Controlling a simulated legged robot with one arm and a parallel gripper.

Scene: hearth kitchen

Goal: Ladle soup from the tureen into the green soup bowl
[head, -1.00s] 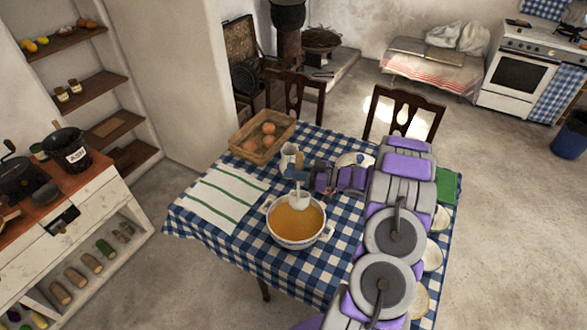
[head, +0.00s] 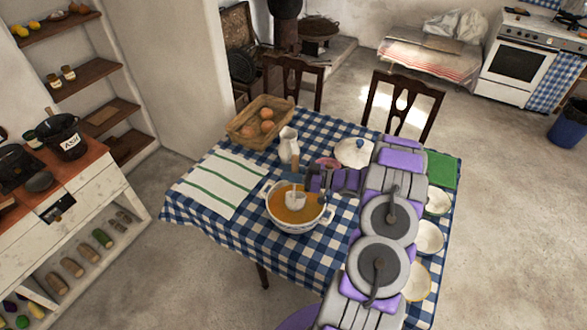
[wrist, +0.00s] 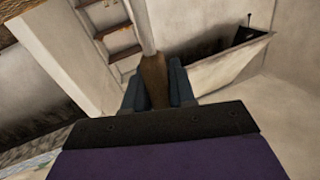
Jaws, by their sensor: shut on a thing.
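The white tureen (head: 298,227) with a blue rim and orange soup stands on the checked table. My gripper (head: 311,181) is shut on the ladle's brown handle (wrist: 154,82), which shows between the jaws in the wrist view, with a grey shaft beyond. In the head view the ladle's pale cup (head: 296,201) is over or in the soup, inside the tureen's outline; I cannot tell how deep. Pale bowls (head: 429,237) stand in a row along the table's right edge, partly hidden by my arm. I cannot tell which is the green soup bowl.
A white pitcher (head: 289,146), a pinkish dish (head: 326,163) and a white lid (head: 355,151) stand behind the tureen. An egg basket (head: 248,129) is at the back left. A striped towel (head: 219,183) lies left. A green flat square (head: 442,169) lies back right. Chairs stand behind.

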